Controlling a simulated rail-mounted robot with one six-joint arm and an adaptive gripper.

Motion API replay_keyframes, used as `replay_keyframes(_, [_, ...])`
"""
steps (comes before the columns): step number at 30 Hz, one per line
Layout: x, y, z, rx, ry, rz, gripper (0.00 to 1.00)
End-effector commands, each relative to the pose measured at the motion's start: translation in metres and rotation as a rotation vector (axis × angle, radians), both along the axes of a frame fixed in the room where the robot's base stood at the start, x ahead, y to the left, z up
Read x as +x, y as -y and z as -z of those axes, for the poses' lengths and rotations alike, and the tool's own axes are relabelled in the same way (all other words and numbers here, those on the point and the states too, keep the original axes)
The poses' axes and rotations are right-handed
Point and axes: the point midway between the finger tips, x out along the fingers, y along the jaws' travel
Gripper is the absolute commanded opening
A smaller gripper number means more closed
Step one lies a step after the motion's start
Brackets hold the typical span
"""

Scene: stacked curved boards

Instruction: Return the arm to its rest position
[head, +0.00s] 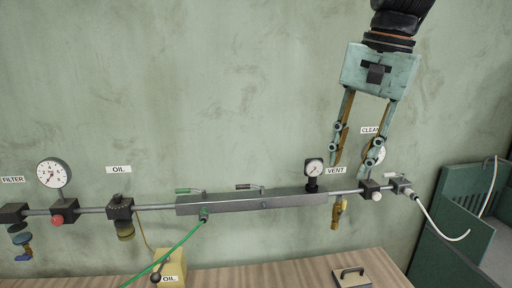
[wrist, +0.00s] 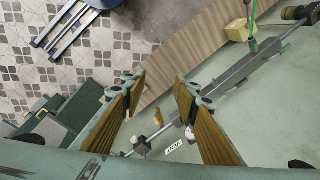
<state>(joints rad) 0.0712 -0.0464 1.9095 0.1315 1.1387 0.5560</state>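My gripper (head: 351,167) hangs from the upper right in the head view, with its fingers pointing down. The two fingers are apart with nothing between them. The fingertips appear over the right part of the wall-mounted pipe line, near the VENT label (head: 336,170) and the CLEAN label (head: 369,130). I cannot tell how far they are from the wall. In the wrist view my gripper (wrist: 160,88) also shows spread fingers with brown inner pads and an empty gap.
A grey manifold bar (head: 255,202) with gauges and valves runs along the wall. A brass valve (head: 338,212) hangs below the gripper. A wooden bench (head: 300,268) holds a yellow OIL box (head: 172,266). A green bin (head: 452,235) stands right. The upper-left wall is clear.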

Motion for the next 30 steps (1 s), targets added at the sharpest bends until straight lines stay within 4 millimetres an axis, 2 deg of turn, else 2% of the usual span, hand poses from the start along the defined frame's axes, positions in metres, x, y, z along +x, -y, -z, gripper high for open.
replay_keyframes(3, [-0.023, -0.001, 0.008, -0.018, 0.020, -0.045, 0.28])
replay_keyframes(17, [-0.106, -0.003, 0.042, -0.086, 0.086, -0.221, 0.28])
replay_keyframes(30, [-0.184, -0.003, 0.088, -0.158, 0.144, -0.389, 0.28])
